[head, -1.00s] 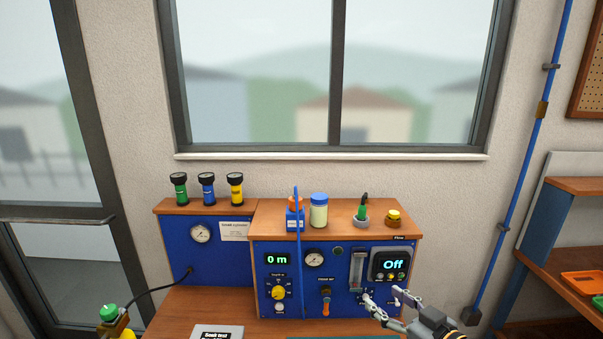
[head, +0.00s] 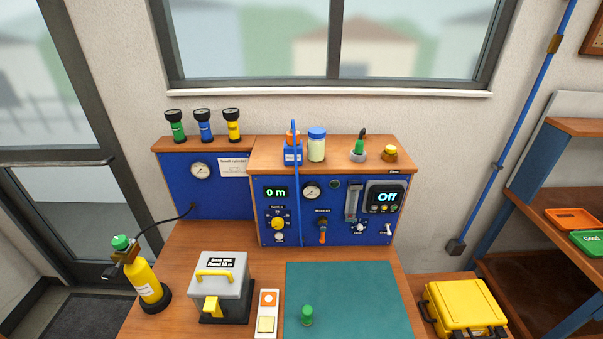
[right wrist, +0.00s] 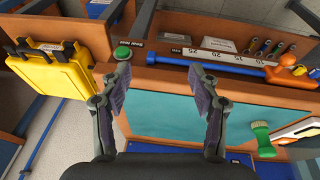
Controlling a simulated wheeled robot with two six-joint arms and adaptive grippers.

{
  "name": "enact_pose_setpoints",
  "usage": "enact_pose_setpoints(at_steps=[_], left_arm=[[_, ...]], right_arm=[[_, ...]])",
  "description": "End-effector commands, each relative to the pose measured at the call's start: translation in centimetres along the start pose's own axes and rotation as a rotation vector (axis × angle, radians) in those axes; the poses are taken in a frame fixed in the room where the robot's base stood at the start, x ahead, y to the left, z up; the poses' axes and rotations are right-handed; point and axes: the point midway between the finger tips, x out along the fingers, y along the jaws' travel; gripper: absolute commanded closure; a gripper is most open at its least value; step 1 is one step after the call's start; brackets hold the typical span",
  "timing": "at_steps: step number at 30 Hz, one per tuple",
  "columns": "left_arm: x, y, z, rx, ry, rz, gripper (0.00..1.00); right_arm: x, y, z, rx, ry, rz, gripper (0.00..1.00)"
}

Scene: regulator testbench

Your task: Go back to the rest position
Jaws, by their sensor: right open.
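My right gripper (right wrist: 168,80) shows in the right wrist view with its two dark fingers spread apart and nothing between them. It hangs above the teal mat (right wrist: 185,118), apart from the bench. In the head view neither gripper shows. The blue testbench panel (head: 262,222) stands at the back of the bench, with a dial reading "0 m" and a display (head: 387,196) reading "Off". No arm is near the panel in the head view.
A yellow case (head: 465,308) stands right of the bench. A grey box (head: 232,285), a yellow cylinder (head: 147,280) and a small green part (head: 307,315) on the mat occupy the bench front. Shelves with an orange tray (head: 572,219) are at the right.

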Motion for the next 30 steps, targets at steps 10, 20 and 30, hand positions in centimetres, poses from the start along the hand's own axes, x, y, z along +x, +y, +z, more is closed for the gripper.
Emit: enact_pose_setpoints(at_steps=[10, 20, 30], left_arm=[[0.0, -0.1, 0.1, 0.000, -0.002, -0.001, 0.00], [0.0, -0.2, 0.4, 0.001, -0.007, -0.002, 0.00], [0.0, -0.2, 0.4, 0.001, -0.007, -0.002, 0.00]], right_arm=[[17.5, -0.2, 9.6, 0.017, -0.088, -0.005, 0.38], [26.6, -1.4, 27.4, 0.035, -0.171, -0.015, 0.38], [26.8, -1.7, 30.9, 0.037, -0.182, -0.017, 0.38]])
